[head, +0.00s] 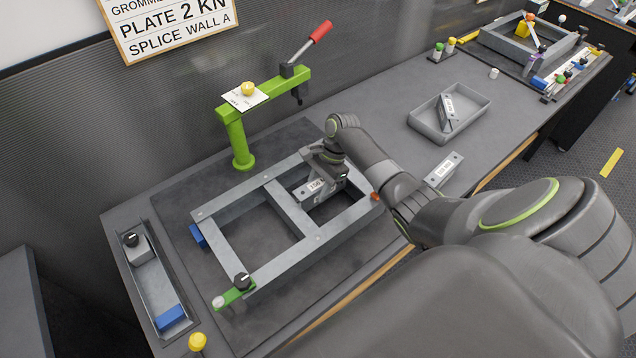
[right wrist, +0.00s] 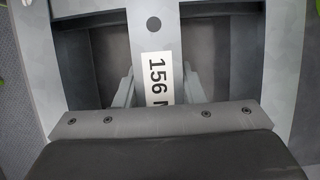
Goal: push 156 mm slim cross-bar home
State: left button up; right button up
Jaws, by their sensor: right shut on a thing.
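The 156 mm slim cross-bar (head: 312,187) is a grey metal bar with a white label reading 156. My right gripper (head: 327,181) is shut on it, inside the right opening of the grey metal frame (head: 229,257). The bar's left end is close to the frame's middle bar (head: 287,209); I cannot tell whether they touch. In the right wrist view, the cross-bar (right wrist: 154,30) runs between the two fingers (right wrist: 157,90), with a hole near its far end. The gripper body hides its near end. My left gripper is not in view.
A green clamp post (head: 239,145) with a red-handled lever stands behind the frame. A small green clamp (head: 236,294) sits at the frame's near corner. Right of my arm are a loose labelled bar (head: 443,170) and a grey tray (head: 474,119). A narrow tray (head: 149,284) lies left.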

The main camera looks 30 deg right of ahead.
jog(key=shift+f+b, duration=0.7)
jog(key=shift+f, duration=0.65)
jog(key=o, duration=1.1)
jog(key=b+v, duration=0.2)
jog(key=v, duration=1.5)
jog(key=shift+d+r+b, duration=0.1)
jog(key=shift+r+b, duration=0.05)
jog(key=shift+b, duration=0.15)
